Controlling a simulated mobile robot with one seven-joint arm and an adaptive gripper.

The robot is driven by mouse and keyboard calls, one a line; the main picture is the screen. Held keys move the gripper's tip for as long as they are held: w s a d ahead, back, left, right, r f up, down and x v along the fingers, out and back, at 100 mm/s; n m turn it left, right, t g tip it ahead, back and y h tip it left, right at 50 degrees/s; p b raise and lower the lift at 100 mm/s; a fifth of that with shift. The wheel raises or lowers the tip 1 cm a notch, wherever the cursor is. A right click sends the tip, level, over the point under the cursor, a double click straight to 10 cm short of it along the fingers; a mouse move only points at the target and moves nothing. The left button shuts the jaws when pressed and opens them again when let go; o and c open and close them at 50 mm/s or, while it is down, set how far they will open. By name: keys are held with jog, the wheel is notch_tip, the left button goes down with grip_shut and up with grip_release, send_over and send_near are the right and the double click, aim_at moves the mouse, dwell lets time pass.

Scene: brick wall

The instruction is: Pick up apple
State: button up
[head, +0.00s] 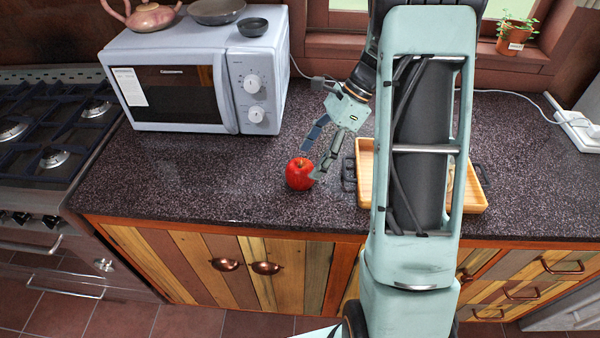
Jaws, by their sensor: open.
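A red apple (299,174) stands on the dark speckled countertop (200,178), near its front edge and in front of the microwave. My gripper (315,158) is just above and behind the apple, pointing down toward it. Its fingers are spread, with one finger up and to the left and the other coming down at the apple's right side. The right fingertip overlaps the apple's edge in the picture; I cannot tell whether it touches. Nothing is held.
A white microwave (170,90) with a teapot (150,15) and bowls on top stands behind left. A stove (40,140) is at far left. A wooden tray (366,180) sits right of the apple, partly hidden by my arm. The counter left of the apple is clear.

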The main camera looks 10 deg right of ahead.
aim_at(306, 162)
jog(key=x, duration=0.5)
jog(key=shift+a+r, duration=0.1)
jog(key=shift+a, duration=0.2)
jog(key=shift+c, duration=0.4)
jog(key=c, duration=1.3)
